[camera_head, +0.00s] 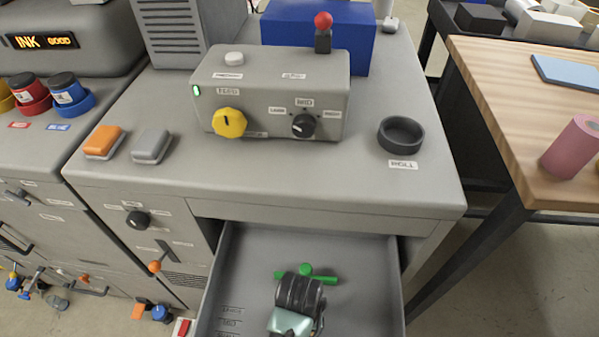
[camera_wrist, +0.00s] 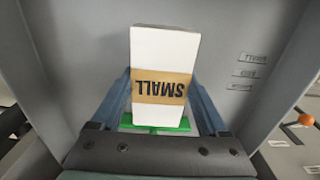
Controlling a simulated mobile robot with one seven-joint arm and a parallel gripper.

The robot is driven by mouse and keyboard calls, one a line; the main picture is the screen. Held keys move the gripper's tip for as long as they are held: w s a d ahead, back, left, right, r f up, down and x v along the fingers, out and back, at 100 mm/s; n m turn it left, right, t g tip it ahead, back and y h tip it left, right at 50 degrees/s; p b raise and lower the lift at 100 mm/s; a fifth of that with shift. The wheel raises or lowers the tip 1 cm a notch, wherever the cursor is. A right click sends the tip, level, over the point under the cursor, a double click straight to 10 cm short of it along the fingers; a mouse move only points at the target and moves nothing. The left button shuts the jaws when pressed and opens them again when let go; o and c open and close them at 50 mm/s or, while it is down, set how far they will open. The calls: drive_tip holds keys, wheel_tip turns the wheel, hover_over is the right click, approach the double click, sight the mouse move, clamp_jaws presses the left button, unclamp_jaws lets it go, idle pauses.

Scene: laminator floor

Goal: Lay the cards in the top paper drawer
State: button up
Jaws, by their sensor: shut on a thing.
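The cards are a white stack (camera_wrist: 164,48) with a brown band reading SMALL, seen in the wrist view. My gripper (camera_wrist: 160,78) is shut on the stack, with one blue-grey finger on each side. The grey paper drawer (camera_head: 250,262) stands pulled out below the machine top in the head view. My gripper (camera_head: 297,300) is over or inside this drawer there, and hides the cards. A green T-shaped piece (camera_head: 306,272) is in the drawer; it also shows beside the stack in the wrist view (camera_wrist: 155,123). Whether the stack touches the drawer floor, I cannot tell.
The machine top carries a control box (camera_head: 270,88) with a yellow knob, a dark ring (camera_head: 400,134), and orange and grey blocks at left. A wooden table (camera_head: 490,85) with a pink roll (camera_head: 573,147) stands right. Bare drawer floor shows around my gripper.

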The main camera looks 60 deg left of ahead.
drive_tip(key=shift+f, duration=2.75)
drive_tip(key=shift+f, duration=0.15)
drive_tip(key=o, duration=1.5)
drive_tip(key=shift+c, duration=0.2)
